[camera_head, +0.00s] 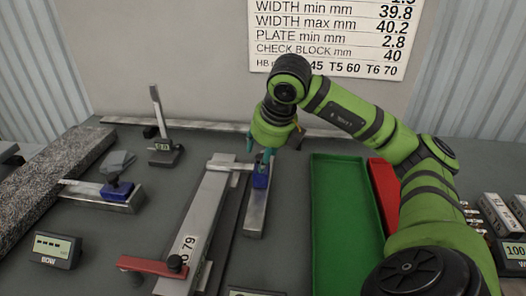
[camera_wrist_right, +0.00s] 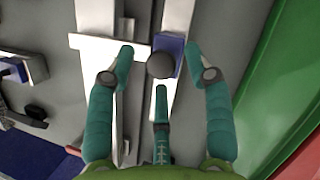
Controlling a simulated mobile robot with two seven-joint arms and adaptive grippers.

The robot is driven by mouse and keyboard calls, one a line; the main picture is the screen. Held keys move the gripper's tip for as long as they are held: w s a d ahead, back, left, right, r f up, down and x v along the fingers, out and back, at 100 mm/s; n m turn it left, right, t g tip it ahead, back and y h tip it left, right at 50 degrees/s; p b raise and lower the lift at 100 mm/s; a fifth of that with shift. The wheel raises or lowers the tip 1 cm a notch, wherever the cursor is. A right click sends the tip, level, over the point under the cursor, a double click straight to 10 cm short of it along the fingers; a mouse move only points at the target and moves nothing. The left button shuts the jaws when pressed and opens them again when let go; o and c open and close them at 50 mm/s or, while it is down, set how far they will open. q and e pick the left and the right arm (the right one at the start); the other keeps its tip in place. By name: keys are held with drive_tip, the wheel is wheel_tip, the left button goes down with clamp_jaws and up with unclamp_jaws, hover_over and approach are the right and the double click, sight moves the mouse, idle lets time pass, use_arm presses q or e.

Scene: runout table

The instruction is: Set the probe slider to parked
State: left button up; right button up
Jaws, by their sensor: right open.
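A blue slider block (camera_head: 260,176) sits on a narrow metal rail (camera_head: 254,218) near the middle of the table. In the right wrist view the blue block (camera_wrist_right: 174,46) carries a round dark knob (camera_wrist_right: 160,65). My right gripper (camera_head: 262,154) is over this block. In the wrist view my right gripper (camera_wrist_right: 160,56) is open, with its teal fingers around the knob and apart from it. In the head view the fingers partly hide the block. A second blue slider (camera_head: 116,191) sits on a metal base at the left. I cannot read any position mark. My left gripper is not in view.
A long metal fixture (camera_head: 203,205) with a red lever (camera_head: 150,265) stands left of the rail. A green tray (camera_head: 345,215) and a red bin (camera_head: 385,190) stand to the right. An upright gauge stand (camera_head: 163,150) and a small display (camera_head: 55,250) are at left.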

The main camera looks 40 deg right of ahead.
clamp_jaws()
drive_tip(key=w+d+p, duration=0.3)
drive_tip(key=w+d, duration=0.3)
drive_tip(key=d, duration=0.2)
drive_tip(key=shift+w+r, duration=0.2)
drive_tip(key=shift+d, duration=0.1)
unclamp_jaws()
drive_tip(key=shift+w, duration=0.1)
drive_tip(key=shift+w+d+f, duration=0.1)
drive_tip(key=shift+f, duration=0.1)
drive_tip(key=v, duration=1.2)
drive_tip(key=shift+f, duration=0.1)
